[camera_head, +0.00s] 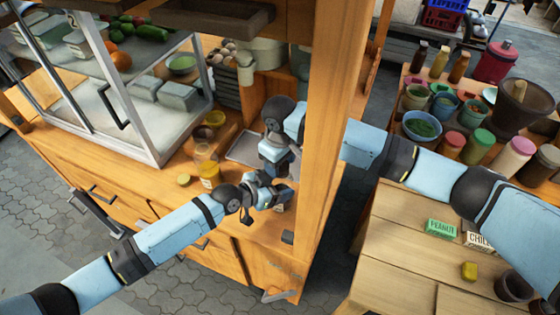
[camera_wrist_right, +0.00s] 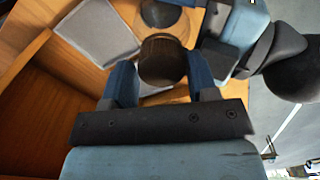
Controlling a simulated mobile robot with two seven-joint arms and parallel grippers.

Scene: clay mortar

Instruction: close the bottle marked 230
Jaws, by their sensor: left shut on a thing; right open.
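My left gripper (camera_head: 262,194) is shut on a small bottle (camera_head: 281,206) at the right end of the wooden counter (camera_head: 140,185); the gripper mostly hides it. No number 230 is readable on it. My right gripper (camera_head: 277,168) is just above and beside the left one. In the right wrist view the right gripper (camera_wrist_right: 163,76) is open, with a dark brown round top (camera_wrist_right: 163,58) between or just beyond its fingers. I cannot tell if the fingers touch it, or whether it is a cap or the bottle's mouth.
A glass jar with yellow contents (camera_head: 209,172) and a small yellow lid (camera_head: 184,180) stand left of my left gripper. A grey tray (camera_head: 244,148) lies behind. A wooden post (camera_head: 331,120) rises close on the right. A glass case (camera_head: 140,120) stands left.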

